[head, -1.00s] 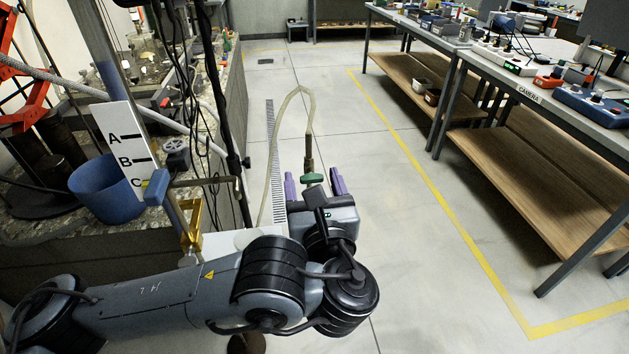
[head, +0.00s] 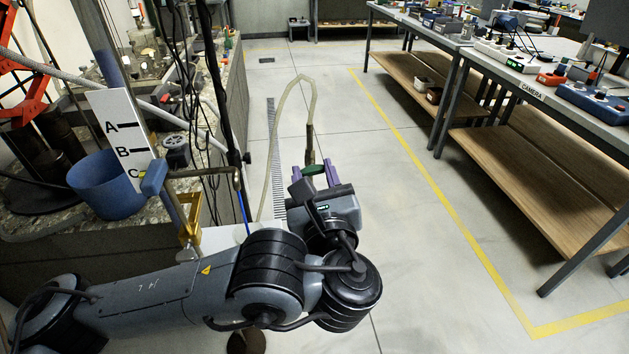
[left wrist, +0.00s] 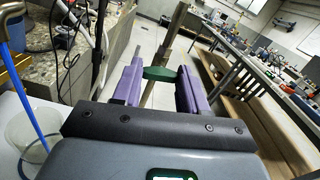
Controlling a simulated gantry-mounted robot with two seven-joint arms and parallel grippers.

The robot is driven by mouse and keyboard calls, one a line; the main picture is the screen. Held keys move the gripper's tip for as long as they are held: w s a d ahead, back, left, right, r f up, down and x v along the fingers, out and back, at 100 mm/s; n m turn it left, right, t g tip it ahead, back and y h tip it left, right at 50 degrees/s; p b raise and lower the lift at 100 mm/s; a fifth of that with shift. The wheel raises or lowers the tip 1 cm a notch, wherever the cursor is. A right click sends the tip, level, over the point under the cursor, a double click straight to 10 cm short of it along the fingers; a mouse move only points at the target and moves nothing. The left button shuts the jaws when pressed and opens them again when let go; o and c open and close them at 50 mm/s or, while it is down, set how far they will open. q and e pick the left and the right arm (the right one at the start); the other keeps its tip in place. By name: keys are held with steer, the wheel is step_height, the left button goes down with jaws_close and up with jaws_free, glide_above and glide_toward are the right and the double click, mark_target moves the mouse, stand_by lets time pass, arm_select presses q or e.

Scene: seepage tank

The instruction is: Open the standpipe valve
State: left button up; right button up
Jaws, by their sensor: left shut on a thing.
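The standpipe valve has a green handle (head: 314,169) on a short dark pipe (head: 310,153), with a pale hose (head: 277,140) running from its top. In the left wrist view the green handle (left wrist: 159,73) lies crosswise between my two purple fingers. In the left wrist view my left gripper (left wrist: 160,82) points towards the upright pipe. The lower part of the valve is hidden behind the gripper in the head view. My right gripper is not in view.
A blue bucket (head: 104,187) and a white A-B-C scale board (head: 122,128) stand at the left by the tank bench. A clear container (left wrist: 28,135) with a blue tube is at the left wrist view's left. Long benches (head: 515,68) stand right; the floor between is clear.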

arm_select(q)
steer(key=shift+n+b, duration=1.85)
steer(key=shift+n, duration=0.65)
steer(key=o, duration=1.1)
steer(key=shift+c, duration=0.2)
steer(key=shift+s, duration=0.1)
